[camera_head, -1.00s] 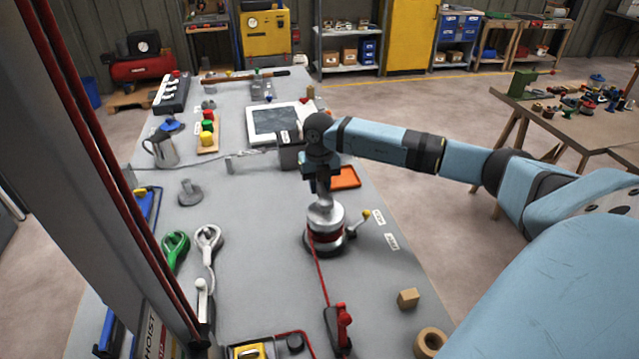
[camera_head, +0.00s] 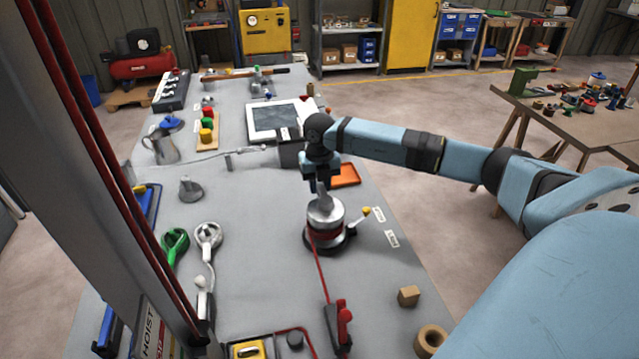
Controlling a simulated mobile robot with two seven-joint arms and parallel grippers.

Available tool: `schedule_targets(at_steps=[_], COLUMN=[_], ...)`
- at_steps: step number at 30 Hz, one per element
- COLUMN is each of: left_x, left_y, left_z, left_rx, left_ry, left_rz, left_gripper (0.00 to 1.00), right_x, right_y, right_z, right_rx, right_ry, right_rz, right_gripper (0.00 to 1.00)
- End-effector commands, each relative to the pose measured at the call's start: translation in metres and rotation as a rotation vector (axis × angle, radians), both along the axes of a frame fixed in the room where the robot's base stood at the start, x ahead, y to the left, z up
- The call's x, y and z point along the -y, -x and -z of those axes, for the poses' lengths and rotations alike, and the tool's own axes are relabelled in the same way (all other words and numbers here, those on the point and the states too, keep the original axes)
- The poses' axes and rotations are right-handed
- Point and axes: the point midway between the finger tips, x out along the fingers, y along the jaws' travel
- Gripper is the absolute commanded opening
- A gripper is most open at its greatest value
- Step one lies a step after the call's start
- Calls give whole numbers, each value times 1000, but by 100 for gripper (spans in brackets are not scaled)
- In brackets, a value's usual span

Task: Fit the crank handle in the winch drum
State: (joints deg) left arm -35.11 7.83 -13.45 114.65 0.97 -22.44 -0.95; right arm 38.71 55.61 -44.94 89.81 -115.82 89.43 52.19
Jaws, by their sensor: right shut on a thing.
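The winch drum (camera_head: 325,234) stands upright on the grey bench, with a silver top, a red band of line and a dark base. My right gripper (camera_head: 322,186) is directly above it, pointing down and shut on a grey metal piece, which looks like the crank handle (camera_head: 324,201). The piece's lower end meets the drum's top in the picture. I cannot tell whether it is in the socket or just over it, and the fingers hide its upper part. My left gripper is not in view.
A lever with a yellow knob (camera_head: 366,211) sticks out at the drum's right. A red line runs from the drum to a red clamp (camera_head: 343,325). An orange tray (camera_head: 346,175) lies behind. A wooden block (camera_head: 408,296) is at front right.

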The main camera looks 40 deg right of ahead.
Motion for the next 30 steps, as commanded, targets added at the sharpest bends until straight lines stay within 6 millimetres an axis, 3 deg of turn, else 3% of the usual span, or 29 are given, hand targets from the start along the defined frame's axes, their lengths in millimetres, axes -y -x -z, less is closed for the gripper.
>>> schedule_targets(at_steps=[23, 24, 27, 28, 30], left_x=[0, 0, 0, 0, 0], left_y=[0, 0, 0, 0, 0], left_z=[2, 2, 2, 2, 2], left_rx=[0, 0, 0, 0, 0], left_ry=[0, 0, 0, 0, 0], left_rz=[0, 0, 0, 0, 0], left_gripper=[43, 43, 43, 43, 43], right_x=[0, 0, 0, 0, 0], right_y=[0, 0, 0, 0, 0], right_z=[4, 4, 4, 4, 4], right_rx=[1, 1, 0, 0, 0], right_ry=[0, 0, 0, 0, 0], right_rz=[0, 0, 0, 0, 0], right_gripper=[0, 28, 51, 55, 55])
